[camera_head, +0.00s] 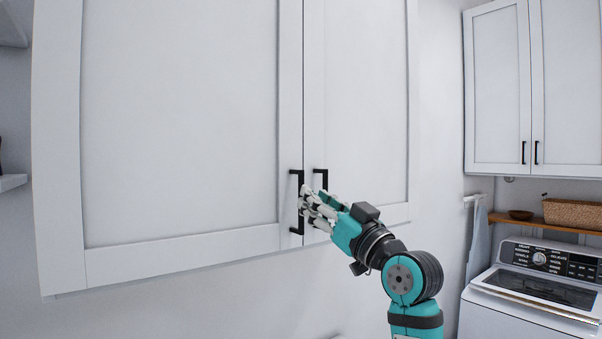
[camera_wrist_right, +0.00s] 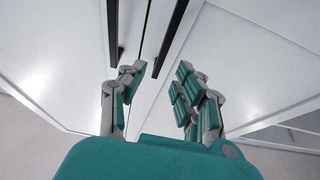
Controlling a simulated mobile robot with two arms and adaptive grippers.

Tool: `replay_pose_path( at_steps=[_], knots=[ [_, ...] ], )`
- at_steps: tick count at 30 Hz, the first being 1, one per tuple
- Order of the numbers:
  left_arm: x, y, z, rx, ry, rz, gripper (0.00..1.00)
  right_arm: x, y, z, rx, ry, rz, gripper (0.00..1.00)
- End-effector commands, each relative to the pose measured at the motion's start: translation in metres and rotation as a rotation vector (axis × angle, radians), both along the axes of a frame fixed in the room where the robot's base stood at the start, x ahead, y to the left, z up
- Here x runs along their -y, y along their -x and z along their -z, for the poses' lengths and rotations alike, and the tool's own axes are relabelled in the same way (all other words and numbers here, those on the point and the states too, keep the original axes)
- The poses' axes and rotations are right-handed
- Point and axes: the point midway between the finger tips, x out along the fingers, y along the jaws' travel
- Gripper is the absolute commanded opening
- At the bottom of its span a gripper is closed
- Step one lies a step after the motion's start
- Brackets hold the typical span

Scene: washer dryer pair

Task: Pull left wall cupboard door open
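The wall cupboard's left door (camera_head: 180,120) is white and looks closed, flush with the right door (camera_head: 355,110). Its black bar handle (camera_head: 297,177) is at its lower right edge. The right door's black handle (camera_head: 320,178) is close beside it. My right gripper (camera_head: 308,208) is at the lower part of the left handle, its fingers partly covering both handles. In the right wrist view the fingers (camera_wrist_right: 155,90) are spread apart, with a black bar (camera_wrist_right: 172,38) reaching toward the gap between them and another (camera_wrist_right: 113,35) near the left finger. Contact is unclear. My left gripper is not visible.
A second white wall cupboard (camera_head: 497,85) hangs at the right. Below it are a wooden shelf (camera_head: 540,224) with a wicker basket (camera_head: 572,213) and a bowl (camera_head: 520,214), and a white washing machine (camera_head: 535,290). The space in front of the left door looks clear.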

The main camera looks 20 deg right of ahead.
Motion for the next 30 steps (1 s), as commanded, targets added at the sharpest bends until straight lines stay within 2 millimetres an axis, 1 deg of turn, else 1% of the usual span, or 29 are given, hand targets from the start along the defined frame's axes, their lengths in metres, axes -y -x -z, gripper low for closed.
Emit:
replay_pose_path(
  at_steps=[1,6,9,13,21,22,23,29,30],
  knots=[
    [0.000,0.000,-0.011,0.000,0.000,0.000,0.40,-0.004,-0.010,-0.010,-0.003,-0.001,-0.003,0.32],
    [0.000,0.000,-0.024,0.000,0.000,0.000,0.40,-0.013,-0.035,-0.019,-0.002,-0.001,-0.002,0.32],
    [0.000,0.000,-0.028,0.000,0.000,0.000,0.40,-0.016,-0.044,-0.022,0.000,-0.001,-0.001,0.32],
    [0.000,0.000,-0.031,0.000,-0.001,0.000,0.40,-0.019,-0.050,-0.023,0.000,0.000,-0.001,0.32],
    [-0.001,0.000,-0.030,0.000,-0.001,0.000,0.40,-0.019,-0.052,-0.022,0.000,0.001,0.000,0.32],
    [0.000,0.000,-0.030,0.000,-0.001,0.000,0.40,-0.019,-0.052,-0.022,0.000,0.001,0.000,0.31],
    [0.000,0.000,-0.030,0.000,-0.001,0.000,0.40,-0.019,-0.052,-0.022,0.000,0.001,0.000,0.27],
    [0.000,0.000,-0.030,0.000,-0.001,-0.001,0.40,-0.019,-0.051,-0.022,0.000,0.001,0.000,0.01],
    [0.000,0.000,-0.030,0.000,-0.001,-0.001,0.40,-0.019,-0.051,-0.022,0.000,0.001,0.000,0.00]
  ],
)
